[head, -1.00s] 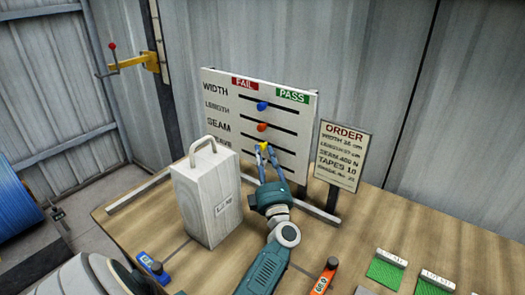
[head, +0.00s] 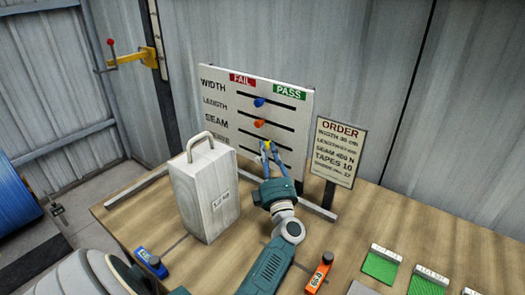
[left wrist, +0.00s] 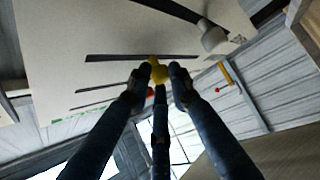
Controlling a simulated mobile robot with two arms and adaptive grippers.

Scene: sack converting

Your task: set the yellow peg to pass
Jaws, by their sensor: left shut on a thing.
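An upright white board (head: 222,88) has a red FAIL label (head: 243,79) on the left and a green PASS label (head: 289,92) on the right. The yellow peg (head: 267,146) is on the third slot, a little right of the blue peg (head: 259,102) and the orange peg (head: 259,123) above it. My left gripper (head: 269,150) is shut on the yellow peg, reaching up from the front. In the left wrist view, the yellow peg (left wrist: 158,70) sits between the fingertips and a white peg (left wrist: 213,38) shows at another slot. My right gripper is not in view.
An order sign (head: 338,152) stands at the right. Blue (head: 151,262) and orange (head: 319,272) tools and green samples (head: 380,267) lie in front.

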